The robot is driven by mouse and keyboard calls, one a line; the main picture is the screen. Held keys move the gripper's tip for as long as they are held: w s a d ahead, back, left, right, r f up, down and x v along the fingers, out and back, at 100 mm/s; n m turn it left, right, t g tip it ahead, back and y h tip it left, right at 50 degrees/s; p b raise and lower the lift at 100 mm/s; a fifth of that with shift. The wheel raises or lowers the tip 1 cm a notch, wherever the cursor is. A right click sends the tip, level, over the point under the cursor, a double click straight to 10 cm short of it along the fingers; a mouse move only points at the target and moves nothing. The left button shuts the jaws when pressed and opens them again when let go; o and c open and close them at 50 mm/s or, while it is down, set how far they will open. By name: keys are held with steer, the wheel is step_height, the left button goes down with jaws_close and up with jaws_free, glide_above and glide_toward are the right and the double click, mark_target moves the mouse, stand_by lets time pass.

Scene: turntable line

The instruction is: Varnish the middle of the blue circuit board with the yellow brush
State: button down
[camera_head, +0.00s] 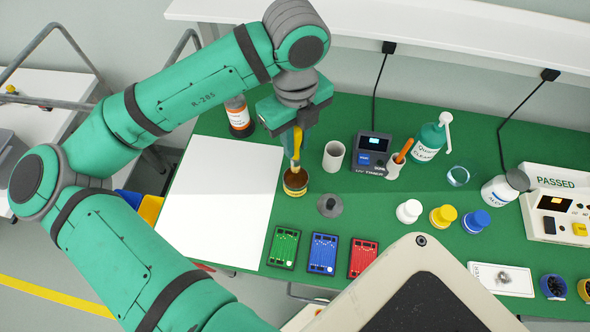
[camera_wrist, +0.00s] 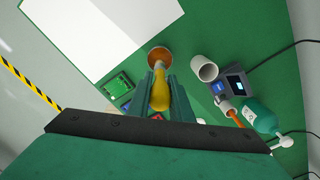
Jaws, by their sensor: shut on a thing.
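My gripper (camera_head: 296,132) is shut on the yellow brush (camera_head: 297,148), which points down. In the wrist view the brush (camera_wrist: 161,90) sits between the fingers, its lower end over the varnish tin (camera_wrist: 160,50). In the head view the brush's lower end is at the mouth of the open tin (camera_head: 295,186); I cannot tell how deep the bristles reach. The blue circuit board (camera_head: 322,254) lies flat near the table's front edge, between the green board (camera_head: 284,247) and the red board (camera_head: 362,258). In the wrist view my fingers hide most of the boards.
A grey lid (camera_head: 329,206) lies right of the tin. A white cup (camera_head: 334,156), a UV timer (camera_head: 371,152) and a holder with an orange-handled tool (camera_head: 402,152) stand behind. White, yellow and blue jars (camera_head: 475,221) stand right. A white sheet (camera_head: 220,200) covers the left.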

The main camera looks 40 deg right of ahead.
mark_target(297, 128)
stand_by(0.6)
steer(key=shift+r, duration=2.05)
steer(key=shift+d, duration=0.1)
